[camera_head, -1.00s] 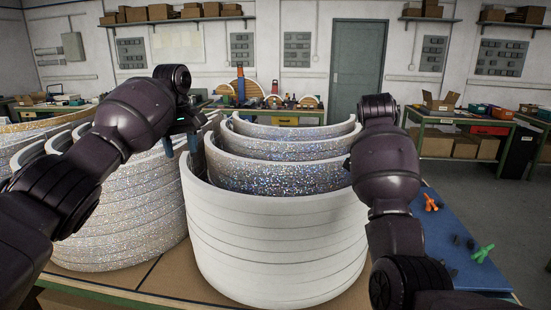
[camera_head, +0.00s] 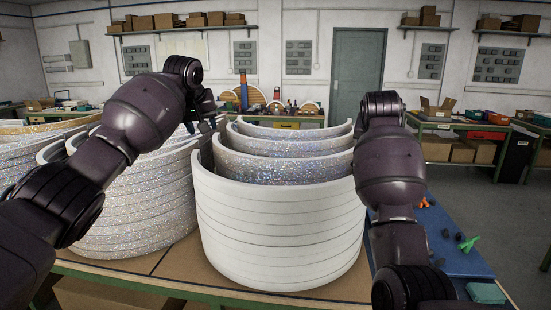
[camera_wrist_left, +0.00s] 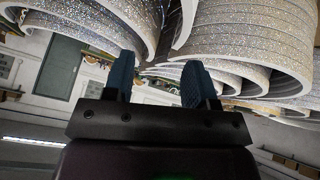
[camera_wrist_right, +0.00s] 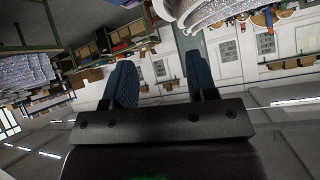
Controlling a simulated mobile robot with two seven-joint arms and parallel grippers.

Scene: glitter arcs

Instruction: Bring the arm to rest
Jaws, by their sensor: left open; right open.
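My left arm reaches in from the left in the head view, its wrist above the glittery arc stacks. My left gripper (camera_wrist_left: 158,74) is open and empty in the left wrist view, its two blue fingers apart, with glittery arcs beyond the tips. My right arm stands at the right of the white arc stack in the head view, and its gripper is hidden there behind the arm. In the right wrist view my right gripper (camera_wrist_right: 160,72) is open and empty, and nothing lies between its fingers.
A tall stack of white arcs (camera_head: 275,235) stands on the table, with glittery arcs (camera_head: 285,165) nested behind it. Glittery arc stacks (camera_head: 140,205) stand at the left. A blue mat (camera_head: 450,255) with small orange and green items lies at the right. Benches line the back wall.

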